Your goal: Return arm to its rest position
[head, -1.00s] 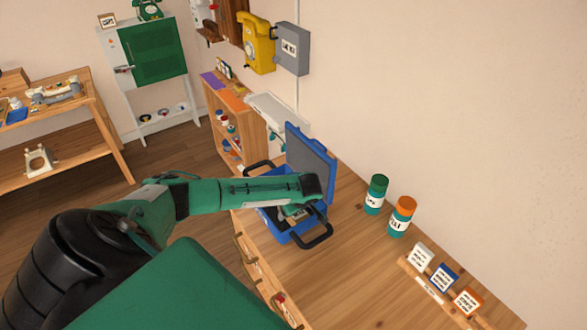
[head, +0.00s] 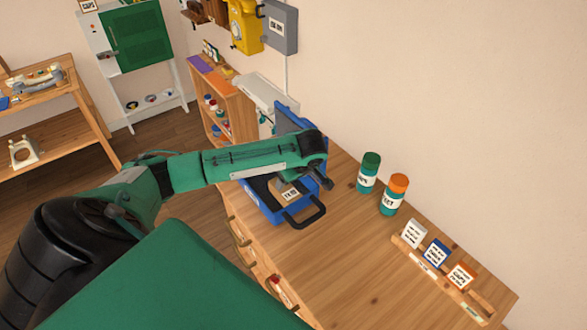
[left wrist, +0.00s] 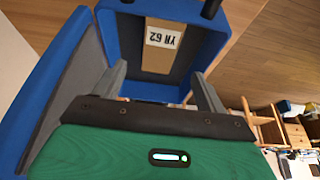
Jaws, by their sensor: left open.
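My left arm reaches in from the left in the head view. Its gripper (head: 327,178) is above the right part of an open blue case (head: 262,212) on the wooden workbench. A small brown box with a white label (head: 288,191) lies inside the case. In the left wrist view the gripper (left wrist: 157,72) has its two grey fingers spread apart and empty. Beyond them the brown box (left wrist: 160,62), labelled "YR 62", sits in the blue case (left wrist: 205,42), apart from the fingers. My right gripper is not in view.
The case's raised lid (head: 292,118) stands behind the arm. Green-lidded (head: 368,172) and orange-lidded (head: 394,195) jars stand to the right, near a rack of small cards (head: 437,255). A yellow wall phone (head: 245,25) hangs at the back. The bench's front middle is clear.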

